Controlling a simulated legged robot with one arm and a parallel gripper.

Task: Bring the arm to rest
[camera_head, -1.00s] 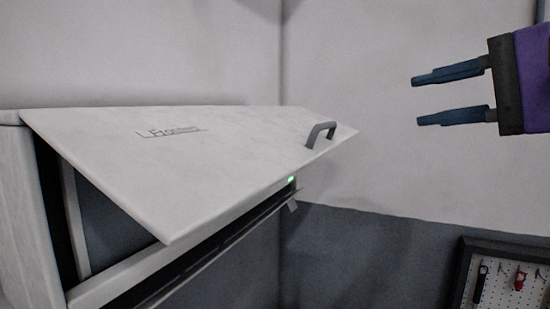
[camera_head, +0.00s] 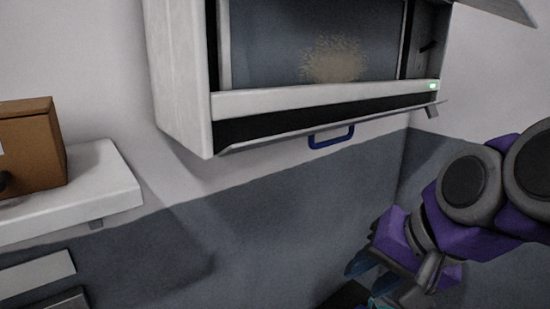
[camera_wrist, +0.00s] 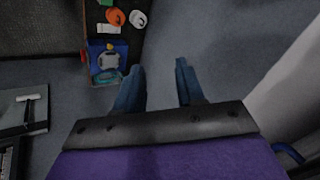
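My gripper (camera_head: 368,265) hangs low at the right of the head view, below the wall cabinet, with my purple arm folded above it. In the wrist view its two blue fingers (camera_wrist: 160,80) stand apart with nothing between them, pointing over the grey floor. The white wall cabinet (camera_head: 182,75) is at the top of the head view with its lid (camera_head: 500,8) raised.
A brown box (camera_head: 35,145) sits on a white wall shelf (camera_head: 108,180) at the left. In the wrist view a tray-like surface at the upper left holds small items, including an orange one (camera_wrist: 116,17). Grey floor (camera_wrist: 215,40) is clear ahead of the fingers.

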